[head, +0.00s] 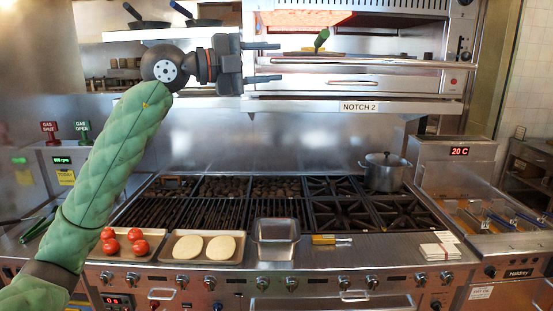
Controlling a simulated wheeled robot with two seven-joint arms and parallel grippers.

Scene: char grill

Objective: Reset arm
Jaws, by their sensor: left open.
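My left arm, in a green padded sleeve, comes in from the left and reaches up in the head view. Its gripper (266,62) points to the right, with its two fingers apart and nothing between them. It is raised well above the grill, in front of the lit salamander broiler (365,75). My right gripper does not show.
Below are the char grill (200,212) and a burner with a lidded pot (385,172). On the front ledge are a tray with tomatoes (122,260), a tray with two flat rounds (205,262), an empty metal pan (276,255), a yellow-handled tool (325,240) and folded cloths (438,252).

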